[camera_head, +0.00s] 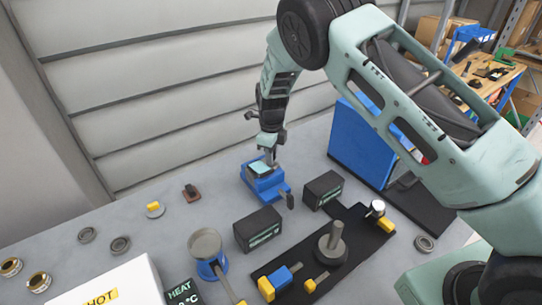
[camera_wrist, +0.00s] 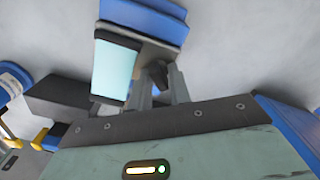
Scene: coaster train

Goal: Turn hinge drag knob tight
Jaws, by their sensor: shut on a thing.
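A blue hinged device (camera_head: 270,188) with a pale teal plate (camera_head: 260,168) stands on the grey bench near the wall. In the wrist view its blue body (camera_wrist: 150,14) is at the top, with the pale plate (camera_wrist: 117,70) in front. My gripper (camera_head: 271,157) reaches down at the device's far side. In the wrist view my gripper (camera_wrist: 160,88) has its two grey fingers shut on a small dark knob (camera_wrist: 155,72) beside the plate. The knob is largely hidden between the fingers, and its turn angle cannot be told.
A black tray (camera_head: 351,254) holds a grey post and yellow-and-blue parts. A blue panel (camera_head: 361,142) stands at right.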

